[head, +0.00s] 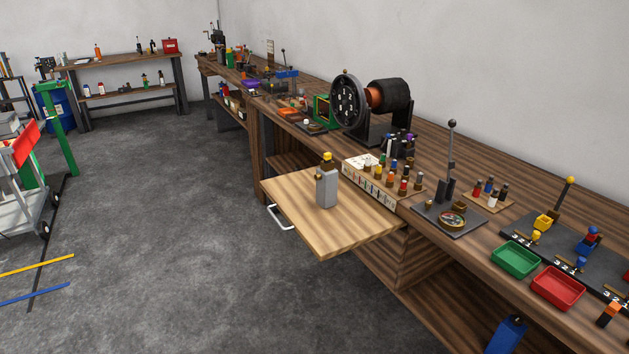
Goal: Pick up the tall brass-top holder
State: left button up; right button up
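A tall grey block-shaped holder (327,188) with a yellow-brass and dark top stands upright on the pull-out wooden board (360,232). Several smaller holders with coloured bodies (390,181) stand in a labelled wooden rack (368,188) just behind and to the right of the board. Their tops are too small to tell apart clearly. No gripper touches the grey holder. Neither of my grippers shows in the head view.
A dark round-faced machine (347,100) stands on the long workbench behind the board. To the right are a grey plate with an upright lever (451,180), a green tray (515,260) and a red tray (558,288). The board around the grey holder is clear. Open floor lies left.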

aim_at(326, 187)
jog(key=i+l+u, duration=0.1)
jog(key=i, duration=0.35)
jog(key=i+l, duration=0.35)
jog(key=i, duration=0.15)
jog(key=i+l+u, duration=0.15)
jog(key=i, duration=0.3)
jog(key=k+l, duration=0.35)
jog(key=i+j, duration=0.3)
jog(key=i, duration=0.05)
